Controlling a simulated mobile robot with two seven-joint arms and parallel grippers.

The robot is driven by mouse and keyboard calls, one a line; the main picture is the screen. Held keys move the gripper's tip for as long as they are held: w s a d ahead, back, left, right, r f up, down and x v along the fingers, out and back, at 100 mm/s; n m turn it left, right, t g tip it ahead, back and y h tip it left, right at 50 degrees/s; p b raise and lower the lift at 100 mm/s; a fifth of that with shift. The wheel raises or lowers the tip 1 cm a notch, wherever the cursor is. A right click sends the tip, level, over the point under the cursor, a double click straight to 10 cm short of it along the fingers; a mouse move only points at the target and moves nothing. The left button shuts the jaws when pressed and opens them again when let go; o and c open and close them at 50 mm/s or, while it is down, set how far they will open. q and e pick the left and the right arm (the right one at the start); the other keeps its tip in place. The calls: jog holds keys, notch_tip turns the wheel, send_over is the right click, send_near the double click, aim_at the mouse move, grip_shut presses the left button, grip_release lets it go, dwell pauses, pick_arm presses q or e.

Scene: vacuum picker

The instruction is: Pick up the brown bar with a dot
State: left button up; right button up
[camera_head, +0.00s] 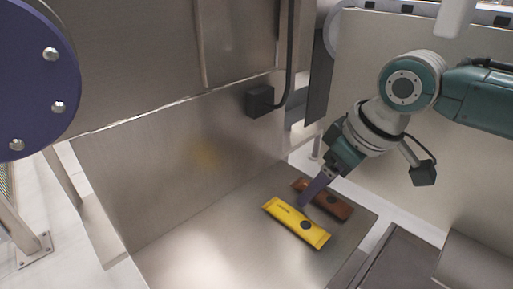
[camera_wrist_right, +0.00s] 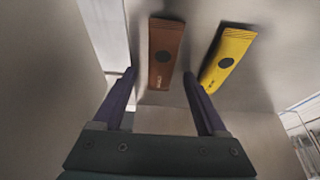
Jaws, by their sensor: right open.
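The brown bar (camera_head: 333,206) with a dark dot lies flat on the metal surface in the head view, partly hidden behind my right gripper. It also shows in the right wrist view (camera_wrist_right: 160,75), ahead of the fingertips and lined up between them. My right gripper (camera_head: 304,203) reaches down from the upper right, close to the bar. In the right wrist view its two purple fingers (camera_wrist_right: 160,75) stand apart with nothing between them that is clearly held. My left gripper is not in view.
A yellow bar (camera_head: 296,224) with a dark dot lies beside the brown bar, nearer the front in the head view; the right wrist view shows it right of the brown one (camera_wrist_right: 229,57). Metal walls (camera_head: 190,165) rise behind the surface (camera_head: 215,250), which is clear at left.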

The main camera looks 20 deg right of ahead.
jog(key=shift+f, duration=0.15)
jog(key=shift+c, duration=0.2)
grip_shut()
dwell(0.4)
